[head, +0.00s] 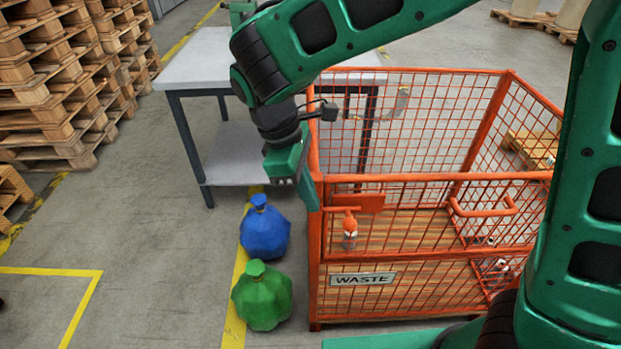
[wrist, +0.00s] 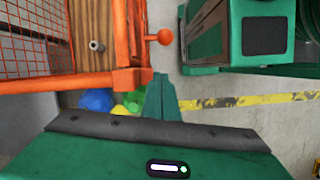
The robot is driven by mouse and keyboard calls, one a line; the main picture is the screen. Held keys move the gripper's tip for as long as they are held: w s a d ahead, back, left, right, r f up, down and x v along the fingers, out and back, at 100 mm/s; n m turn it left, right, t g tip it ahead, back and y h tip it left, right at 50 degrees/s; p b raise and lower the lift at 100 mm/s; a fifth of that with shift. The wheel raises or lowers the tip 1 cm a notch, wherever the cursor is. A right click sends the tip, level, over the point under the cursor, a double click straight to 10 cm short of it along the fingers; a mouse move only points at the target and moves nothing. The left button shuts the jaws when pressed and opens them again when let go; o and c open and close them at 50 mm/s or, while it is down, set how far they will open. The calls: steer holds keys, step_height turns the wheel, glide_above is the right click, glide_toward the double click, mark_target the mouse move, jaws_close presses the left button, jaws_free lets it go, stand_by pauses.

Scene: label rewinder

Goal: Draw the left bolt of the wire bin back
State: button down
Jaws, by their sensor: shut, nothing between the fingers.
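The orange wire bin (head: 314,255) stands in the middle of the head view, with a WASTE plate on its front. Its left bolt (head: 349,224) shows near the upper left of the front, as a short orange stem with a knob. In the wrist view the bolt's round orange knob (wrist: 165,37) sticks out from the bin's frame (wrist: 110,82). My gripper (head: 310,198) is at the bin's front left corner, left of the bolt and apart from it. In the wrist view its green fingers (wrist: 160,86) are shut and empty, below the knob in the picture.
A blue bag (head: 264,232) and a green bag (head: 262,297) lie on the floor left of the bin. A grey table (head: 200,75) stands behind. Pallet stacks (head: 60,75) fill the far left.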

mark_target(349, 220)
steer(key=d+f, duration=0.1)
steer(key=d, duration=0.1)
steer(key=s+d+f, duration=0.1)
steer(key=d+f, duration=0.1)
steer(key=shift+d, duration=0.25)
stand_by(0.3)
